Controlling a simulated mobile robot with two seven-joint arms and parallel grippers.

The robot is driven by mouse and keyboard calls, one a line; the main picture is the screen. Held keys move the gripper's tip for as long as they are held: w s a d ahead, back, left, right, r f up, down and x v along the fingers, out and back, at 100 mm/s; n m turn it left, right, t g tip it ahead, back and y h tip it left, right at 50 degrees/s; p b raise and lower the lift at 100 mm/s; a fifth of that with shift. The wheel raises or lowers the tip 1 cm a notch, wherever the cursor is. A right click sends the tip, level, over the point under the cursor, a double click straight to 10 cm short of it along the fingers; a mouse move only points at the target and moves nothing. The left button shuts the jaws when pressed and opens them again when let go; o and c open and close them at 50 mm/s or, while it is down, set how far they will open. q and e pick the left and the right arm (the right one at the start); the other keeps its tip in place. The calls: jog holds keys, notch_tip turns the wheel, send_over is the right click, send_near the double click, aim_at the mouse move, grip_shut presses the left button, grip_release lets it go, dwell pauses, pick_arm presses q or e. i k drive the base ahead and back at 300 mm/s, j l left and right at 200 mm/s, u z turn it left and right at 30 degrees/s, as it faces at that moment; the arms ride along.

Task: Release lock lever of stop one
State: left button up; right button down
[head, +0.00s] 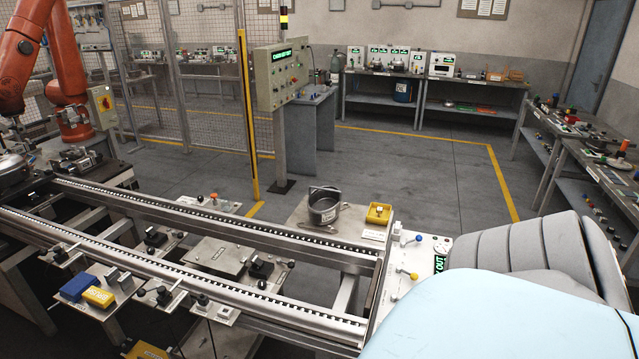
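A roller conveyor (190,216) with two metal rails runs from the left to the lower middle. Small plates with black knobs sit along it, one between the rails (155,237), one farther right (260,266) and several by the near rail (163,295). Their labels are too small to read, so I cannot tell which is stop one or how its lock lever stands. At the conveyor's right end, a white panel holds a lever with a blue knob (417,238) and one with a yellow knob (406,271). Neither of my grippers is in view.
A grey pot (323,206) and a yellow box (379,213) stand on a plate behind the conveyor. Blue (77,287) and yellow (99,297) blocks lie at the near side. A control panel (280,75) stands behind. The floor (400,170) beyond is clear.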

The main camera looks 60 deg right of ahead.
aim_at(290, 265)
jog(key=i+l+z, duration=0.15)
jog(key=i+z, duration=0.15)
jog(key=z, duration=0.15)
jog(key=i+z, duration=0.65)
jog(key=z, duration=0.2)
jog(key=i, duration=0.55)
jog(key=j+z, duration=0.05)
